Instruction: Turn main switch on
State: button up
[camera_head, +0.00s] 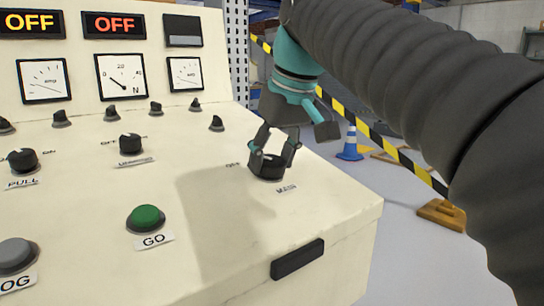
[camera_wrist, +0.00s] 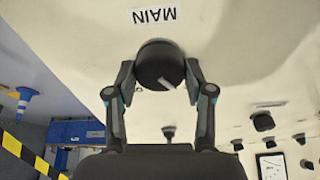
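The main switch is a round black knob (camera_wrist: 160,65) next to the "MAIN" label (camera_wrist: 153,16) in the wrist view. In the head view the main switch (camera_head: 267,167) sits near the right side of the cream panel, with an "OFF" mark to its left. My gripper (camera_wrist: 160,72) has one finger on each side of the knob, with the tips close to its sides. It also shows in the head view (camera_head: 272,146), reaching down over the knob. I cannot tell whether the fingertips press on it. A light pointer line on the knob is visible in the wrist view.
A green GO button (camera_head: 146,217), a grey button (camera_head: 15,254) and several smaller black knobs are on the panel. Two displays read OFF, the orange (camera_head: 30,24) and the red (camera_head: 114,25). A black handle (camera_head: 298,259) is on the front face. Floor lies to the right.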

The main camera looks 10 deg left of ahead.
jog(key=shift+r+m+p, duration=0.1)
jog(key=shift+m+p, duration=0.3)
jog(key=shift+r+m+p, duration=0.1)
jog(key=shift+m+p, duration=0.75)
jog(key=shift+m, duration=0.15)
jog(key=m+h+p, duration=0.1)
jog(key=m+p, duration=0.1)
jog(key=m, duration=0.1)
jog(key=shift+m+p, duration=0.3)
jog(key=shift+p, duration=0.05)
jog(key=m+p, duration=0.1)
jog(key=m, duration=0.1)
jog(key=m+p, duration=0.1)
jog(key=m, duration=0.1)
jog(key=shift+a+t+h+p, duration=0.1)
jog(key=shift+t+h+p, duration=0.2)
jog(key=shift+p, duration=0.1)
jog(key=shift+m+h+p, duration=0.3)
jog(key=shift+m+p, duration=0.5)
jog(key=shift+m, duration=1)
jog(key=shift+f, duration=0.2)
jog(key=o, duration=1.2)
jog(key=shift+c, duration=0.2)
